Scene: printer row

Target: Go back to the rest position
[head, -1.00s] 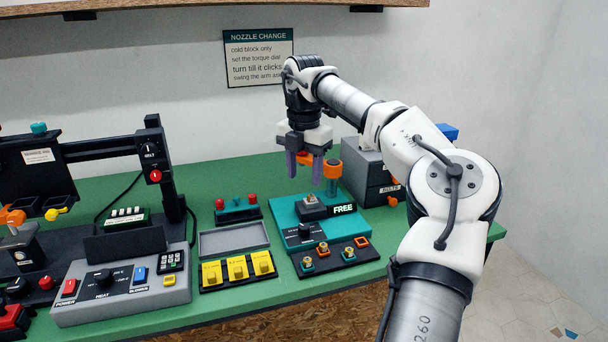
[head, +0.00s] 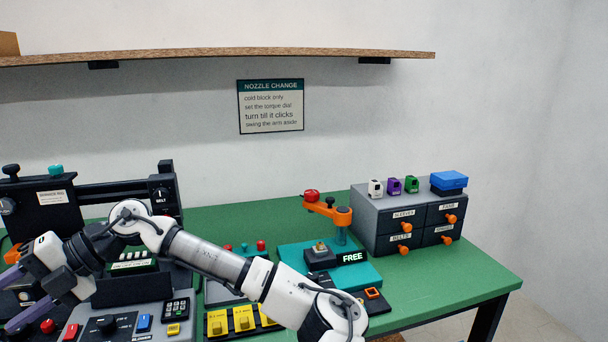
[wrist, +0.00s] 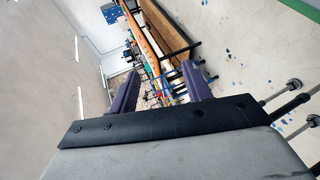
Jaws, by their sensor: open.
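My gripper (head: 8,298) is at the left edge of the head view, in front of the black printer frame and above the left part of the bench. Its purple fingers also show in the wrist view (wrist: 162,76), spread apart with nothing between them. My arm stretches across the front of the bench from the lower right, hiding parts of the panels and trays below it. The teal nozzle station (head: 362,274) with its FREE display stands clear of the gripper. Its orange swing arm (head: 328,211) with a red knob points left, beside the small block.
The green bench (head: 450,282) has free room at its right front. A grey drawer cabinet (head: 364,222) with small coloured boxes and a blue box stands at the back right. A grey heat panel (head: 154,318) and yellow-block tray (head: 217,322) lie near the arm. A wall shelf (head: 230,55) runs above.

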